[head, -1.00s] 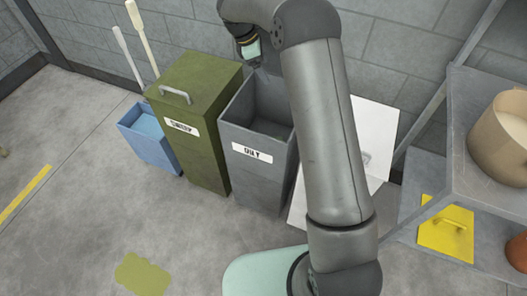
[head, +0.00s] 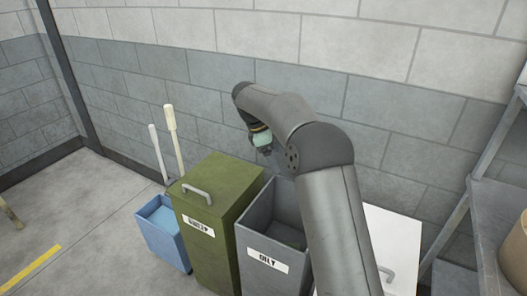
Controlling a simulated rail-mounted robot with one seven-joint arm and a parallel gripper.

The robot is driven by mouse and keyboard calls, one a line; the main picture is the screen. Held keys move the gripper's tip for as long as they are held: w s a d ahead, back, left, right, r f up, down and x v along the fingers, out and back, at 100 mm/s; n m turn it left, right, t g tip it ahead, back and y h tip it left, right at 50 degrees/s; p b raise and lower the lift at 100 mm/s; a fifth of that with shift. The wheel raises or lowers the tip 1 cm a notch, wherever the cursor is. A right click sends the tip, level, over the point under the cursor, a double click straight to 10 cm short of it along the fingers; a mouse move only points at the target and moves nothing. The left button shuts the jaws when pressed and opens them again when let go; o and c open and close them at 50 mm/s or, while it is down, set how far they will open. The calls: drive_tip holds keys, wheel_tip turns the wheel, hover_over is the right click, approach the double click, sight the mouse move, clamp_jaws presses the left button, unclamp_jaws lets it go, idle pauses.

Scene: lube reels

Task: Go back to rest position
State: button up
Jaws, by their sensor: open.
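My gripper (head: 265,148) is at the end of my grey arm, small and partly turned away from the head view. It hangs in front of the block wall, above the back of the open grey bin. I see nothing held in it, though its fingers are hard to make out. The grey bin (head: 262,262) has a white label that seems to read "OILY", and its inside looks empty where I can see it. My arm covers part of the bin's right side.
A green bin (head: 205,255) with a closed, handled lid stands left of the grey bin. A blue bin (head: 163,235) with two pale handles beside it is further left. A metal shelf (head: 490,215) stands at right.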

drive_tip(key=s+d+r+m+y+p, duration=0.1)
drive_tip(key=s+d+r+m+y, duration=0.15)
drive_tip(key=s+m, duration=0.75)
drive_tip(key=s+d+r+m+y, duration=0.1)
drive_tip(key=s+d, duration=0.2)
drive_tip(key=s, duration=1.5)
drive_tip(key=s+f+m+y, duration=0.1)
drive_tip(key=s+f+m, duration=0.3)
drive_tip(key=s, duration=0.8)
drive_tip(key=shift+d+f+m+t+p, duration=0.3)
drive_tip(key=shift+f+m+t, duration=0.1)
drive_tip(key=shift+m, duration=0.3)
drive_tip(key=shift+w, duration=0.1)
